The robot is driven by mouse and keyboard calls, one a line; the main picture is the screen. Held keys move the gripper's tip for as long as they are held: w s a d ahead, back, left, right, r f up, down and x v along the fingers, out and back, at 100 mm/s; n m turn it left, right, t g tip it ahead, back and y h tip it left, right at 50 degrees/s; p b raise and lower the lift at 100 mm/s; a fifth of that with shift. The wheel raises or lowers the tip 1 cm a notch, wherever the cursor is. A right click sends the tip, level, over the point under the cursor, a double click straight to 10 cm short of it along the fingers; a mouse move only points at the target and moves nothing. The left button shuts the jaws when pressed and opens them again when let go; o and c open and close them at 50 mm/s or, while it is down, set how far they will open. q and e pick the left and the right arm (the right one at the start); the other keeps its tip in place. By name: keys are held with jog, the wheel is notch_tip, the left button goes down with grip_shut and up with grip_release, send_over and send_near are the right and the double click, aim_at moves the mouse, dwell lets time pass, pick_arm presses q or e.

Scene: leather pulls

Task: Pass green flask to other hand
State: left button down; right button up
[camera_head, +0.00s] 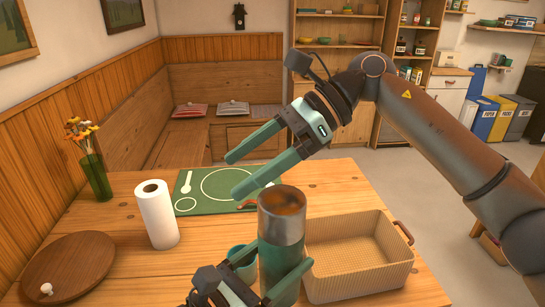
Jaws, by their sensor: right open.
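The green flask (281,240) stands upright at the bottom centre, with a bare metal upper part and a brownish top. My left gripper (280,262) comes in from the bottom edge with its green fingers around the flask's lower part; it looks shut on it. The flask's base is hidden, so I cannot tell whether it touches the table. My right gripper (235,174) is open and empty. Its two fingers point left, above the green placemat, behind and higher than the flask.
A beige woven basket (358,254) sits just right of the flask. A teal cup (241,259) is close on its left. A paper roll (157,214), round wooden board (70,266), flower vase (95,175) and green placemat (195,200) occupy the wooden table.

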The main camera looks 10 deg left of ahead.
aim_at(281, 251)
jog(key=d+r+n+t+h, duration=0.1)
jog(key=h, duration=0.1)
jog(key=s+r+n+t+h, duration=0.1)
jog(key=n+h, duration=0.1)
jog(key=h, duration=0.1)
jog(key=s+d+r+n+t+h, duration=0.1)
jog(key=t+h, duration=0.1)
jog(key=h, duration=0.1)
jog(key=shift+s+d+r+n, duration=0.2)
jog(key=shift+d+n, duration=0.15)
jog(key=shift+n, duration=0.05)
jog(key=h, duration=0.1)
jog(key=s+d+n+t+h, duration=0.1)
jog(key=h, duration=0.1)
jog(key=shift+d+n, duration=0.1)
jog(key=shift+n, duration=0.2)
jog(key=shift+d+f+h, duration=0.2)
jog(key=shift+f+h, duration=0.2)
jog(key=shift+f, duration=0.15)
jog(key=f, duration=0.3)
jog(key=w+f, duration=0.1)
jog(key=f, duration=0.3)
jog(key=d+f, duration=0.1)
jog(key=f, duration=0.3)
jog(key=shift+w, duration=0.15)
jog(key=shift+c, duration=0.2)
jog(key=shift+a+r, duration=0.15)
grip_shut()
